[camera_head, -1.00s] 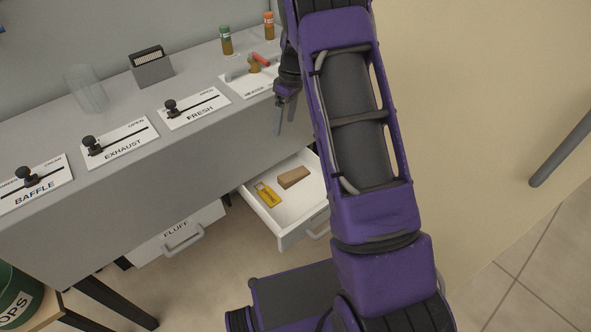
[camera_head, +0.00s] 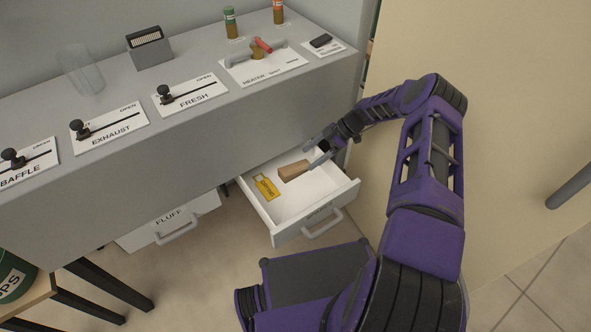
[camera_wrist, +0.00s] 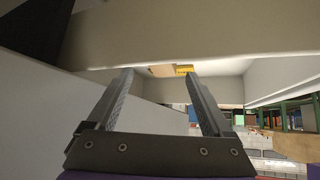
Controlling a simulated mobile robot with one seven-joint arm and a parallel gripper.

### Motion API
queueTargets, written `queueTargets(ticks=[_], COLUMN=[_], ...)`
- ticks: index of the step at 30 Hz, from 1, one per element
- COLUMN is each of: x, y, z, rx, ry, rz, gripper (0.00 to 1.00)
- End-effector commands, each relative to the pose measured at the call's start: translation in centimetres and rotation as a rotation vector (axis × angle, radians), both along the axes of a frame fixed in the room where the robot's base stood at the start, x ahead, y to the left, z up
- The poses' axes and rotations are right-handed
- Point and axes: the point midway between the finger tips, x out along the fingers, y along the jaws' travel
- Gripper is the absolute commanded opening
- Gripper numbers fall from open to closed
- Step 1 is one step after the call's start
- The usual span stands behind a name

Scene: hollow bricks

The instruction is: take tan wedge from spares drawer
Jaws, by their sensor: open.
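The tan wedge (camera_head: 293,170) lies in the open spares drawer (camera_head: 318,207), toward its back. In the wrist view the tan wedge (camera_wrist: 162,71) shows small beyond the fingers, partly cut off by a pale edge above it. A yellow tag (camera_head: 265,187) lies just left of the wedge in the drawer. My gripper (camera_head: 315,153) is at the drawer's right rear, close to the wedge's right end and apparently above it. In the wrist view my gripper (camera_wrist: 160,95) has its two fingers wide apart, with nothing between them.
The grey console (camera_head: 190,140) overhangs the drawer's back, close to my gripper. Sliders (camera_head: 167,94), a heater valve (camera_head: 257,55) and a clear glass (camera_head: 82,72) are on top. The drawer's front is clear.

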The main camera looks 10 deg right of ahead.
Motion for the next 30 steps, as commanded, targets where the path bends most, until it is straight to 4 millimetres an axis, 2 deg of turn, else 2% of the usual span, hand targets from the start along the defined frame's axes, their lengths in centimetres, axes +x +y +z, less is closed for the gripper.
queueTargets(ticks=[10,18,25,26,30], x=[0.0,0.1,0.1,0.1,0.1], y=[2.4,5.1,5.3,5.3,5.3], z=[-2.3,-5.0,-5.1,-5.1,-5.1], rx=[0.001,0.0,0.0,0.0,0.0], ry=[-0.001,0.001,0.0,0.0,0.0], rz=[0.002,0.002,0.001,0.001,0.001], gripper=[0.85,0.85,0.85,0.81,0.56])
